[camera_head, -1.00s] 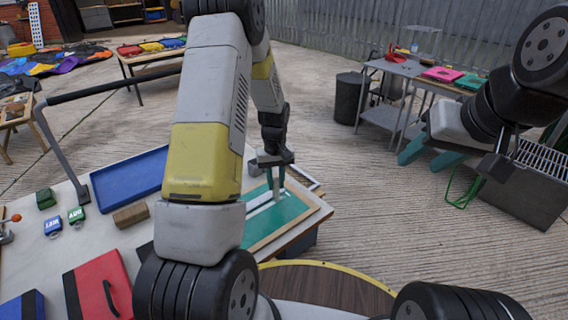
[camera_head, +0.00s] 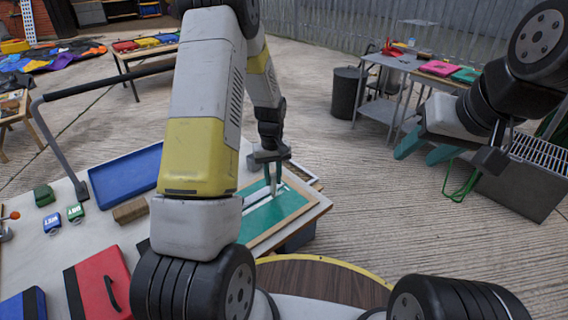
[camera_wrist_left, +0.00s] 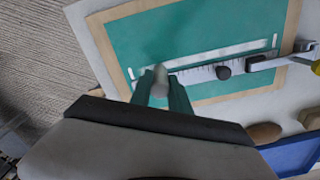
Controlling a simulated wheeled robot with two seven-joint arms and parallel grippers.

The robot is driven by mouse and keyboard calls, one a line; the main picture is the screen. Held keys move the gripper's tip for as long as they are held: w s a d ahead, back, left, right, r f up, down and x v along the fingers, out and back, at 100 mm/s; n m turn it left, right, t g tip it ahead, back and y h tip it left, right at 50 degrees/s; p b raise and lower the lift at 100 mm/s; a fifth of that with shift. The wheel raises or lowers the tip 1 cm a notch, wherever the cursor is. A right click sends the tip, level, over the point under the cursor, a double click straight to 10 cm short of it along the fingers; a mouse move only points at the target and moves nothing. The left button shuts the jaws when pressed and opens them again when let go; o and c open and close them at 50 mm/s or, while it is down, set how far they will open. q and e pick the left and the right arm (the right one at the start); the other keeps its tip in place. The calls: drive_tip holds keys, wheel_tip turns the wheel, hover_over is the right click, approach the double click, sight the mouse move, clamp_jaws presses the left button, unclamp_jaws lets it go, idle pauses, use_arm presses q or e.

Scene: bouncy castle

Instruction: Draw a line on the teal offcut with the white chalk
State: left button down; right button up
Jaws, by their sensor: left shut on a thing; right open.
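The teal offcut (camera_head: 268,215) lies on the near table inside a tan border. It also fills much of the left wrist view (camera_wrist_left: 150,40). My left gripper (camera_head: 272,174) is shut on the white chalk (camera_wrist_left: 160,82), which points down over the offcut. Whether the tip touches is hard to tell. A white ruler (camera_wrist_left: 196,76) with a black knob lies across the offcut, right of the chalk in the wrist view. A white stripe (camera_wrist_left: 225,51) runs beside the ruler, with short white ticks at both ends. My right gripper (camera_head: 414,157) is open and empty, away from the table.
On the near table (camera_head: 105,230) are a blue tray (camera_head: 125,175), a brown block (camera_head: 130,210), a red case (camera_head: 103,283) and small green and blue blocks. A metal clamp arm holds the ruler's end. A grey table (camera_head: 385,100) and black bin (camera_head: 347,95) stand at the back right.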

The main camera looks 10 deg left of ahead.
use_arm(q)
drive_tip(key=shift+r, duration=4)
